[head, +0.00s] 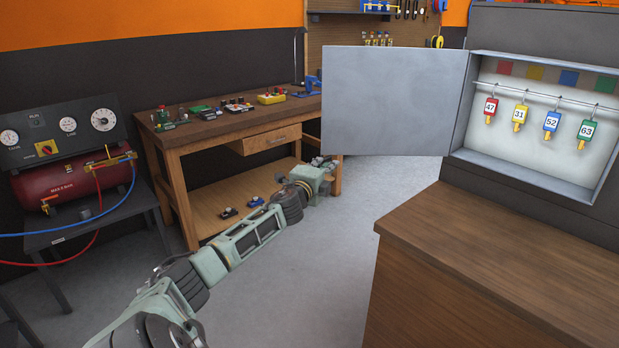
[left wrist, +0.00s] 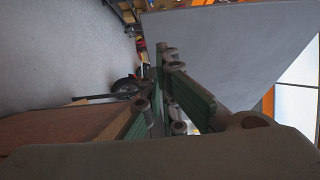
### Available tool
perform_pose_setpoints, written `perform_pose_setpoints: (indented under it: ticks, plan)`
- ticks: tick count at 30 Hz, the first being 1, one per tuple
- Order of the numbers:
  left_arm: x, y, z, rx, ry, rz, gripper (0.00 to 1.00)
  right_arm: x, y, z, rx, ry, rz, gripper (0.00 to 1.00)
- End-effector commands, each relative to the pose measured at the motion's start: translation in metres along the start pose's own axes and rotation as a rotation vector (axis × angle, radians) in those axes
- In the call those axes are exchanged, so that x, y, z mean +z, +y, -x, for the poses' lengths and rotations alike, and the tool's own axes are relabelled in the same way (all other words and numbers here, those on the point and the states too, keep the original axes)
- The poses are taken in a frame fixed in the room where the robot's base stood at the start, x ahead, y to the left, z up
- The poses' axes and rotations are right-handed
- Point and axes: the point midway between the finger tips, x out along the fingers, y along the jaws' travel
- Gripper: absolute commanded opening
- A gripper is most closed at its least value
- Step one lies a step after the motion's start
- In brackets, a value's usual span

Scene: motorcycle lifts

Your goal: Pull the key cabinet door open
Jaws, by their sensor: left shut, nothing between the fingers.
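The key cabinet (head: 540,176) stands open at the right of the head view. Its grey door (head: 394,100) is swung far out to the left, baring several numbered key tags on hooks inside. My left gripper (head: 324,163) is just below the door's lower left corner, shut and empty. In the left wrist view the closed fingers (left wrist: 160,62) are in front of the grey door panel (left wrist: 235,45), which fills the upper right. I cannot tell whether they touch it. My right gripper is not in view.
A wooden counter (head: 480,250) lies below the cabinet at right. A workbench (head: 215,125) with small parts stands behind my left arm. A red compressor (head: 75,185) with hoses is at far left. The floor (head: 310,270) between is clear.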

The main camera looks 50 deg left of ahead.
Motion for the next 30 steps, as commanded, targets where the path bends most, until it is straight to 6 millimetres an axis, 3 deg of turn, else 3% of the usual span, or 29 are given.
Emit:
perform_pose_setpoints:
  ticks: [10,18,30]
  plan:
    - [0.017,0.003,0.043,0.003,0.001,-0.004,0.00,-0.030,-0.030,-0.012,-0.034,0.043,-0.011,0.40]
    - [0.025,0.001,0.063,0.001,0.000,-0.001,0.00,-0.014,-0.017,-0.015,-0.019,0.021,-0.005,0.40]
    - [0.027,0.004,0.067,0.006,-0.003,0.004,0.00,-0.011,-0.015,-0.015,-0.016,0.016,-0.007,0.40]
